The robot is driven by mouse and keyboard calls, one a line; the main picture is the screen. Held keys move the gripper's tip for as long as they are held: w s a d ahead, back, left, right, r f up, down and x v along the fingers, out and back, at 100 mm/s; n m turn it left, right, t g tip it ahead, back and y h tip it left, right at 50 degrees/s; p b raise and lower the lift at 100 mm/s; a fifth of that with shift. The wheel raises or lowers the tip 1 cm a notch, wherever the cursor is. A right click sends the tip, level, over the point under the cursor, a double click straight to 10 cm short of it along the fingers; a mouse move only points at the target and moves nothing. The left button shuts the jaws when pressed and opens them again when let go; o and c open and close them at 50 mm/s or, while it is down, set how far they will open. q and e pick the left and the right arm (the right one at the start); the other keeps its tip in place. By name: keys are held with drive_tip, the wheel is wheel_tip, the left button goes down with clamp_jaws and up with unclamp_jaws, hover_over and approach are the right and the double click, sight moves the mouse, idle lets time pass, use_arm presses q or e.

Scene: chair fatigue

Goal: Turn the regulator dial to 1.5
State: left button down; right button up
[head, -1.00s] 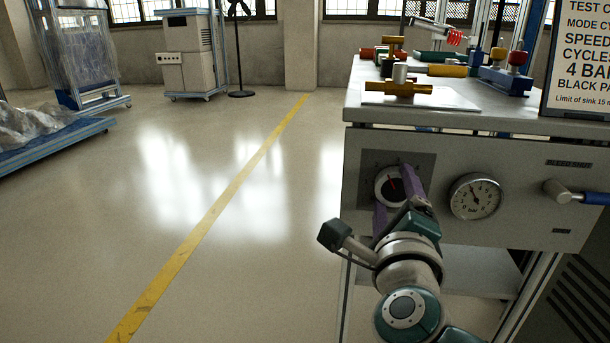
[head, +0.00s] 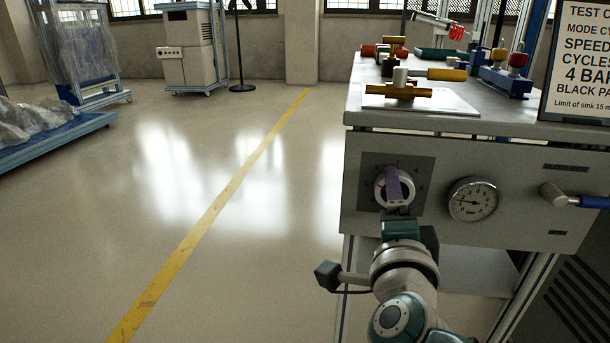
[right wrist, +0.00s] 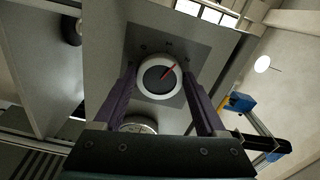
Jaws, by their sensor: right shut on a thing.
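The regulator dial (head: 382,193) is a round knob with a white rim and dark face, set in a dark square plate on the grey panel. The right wrist view shows the dial (right wrist: 158,76) with a red pointer line slanting to the upper right. My right gripper (head: 393,180) is shut on the dial, its purple fingers at opposite sides of the rim, and hides part of it in the head view. The pressure gauge (head: 473,199), marked bar, sits right of the dial; its needle points left, near the low numbers. My left gripper is not in view.
The bench top (head: 455,97) above the panel carries brass and coloured fittings. A blue-handled lever (head: 590,201) sticks out right of the gauge. A sign (head: 580,60) stands at the right. The floor (head: 240,230) to the left is open.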

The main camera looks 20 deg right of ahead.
idle(0.4)
drive_tip(key=o, duration=1.3)
drive_tip(key=shift+s+a, duration=0.1)
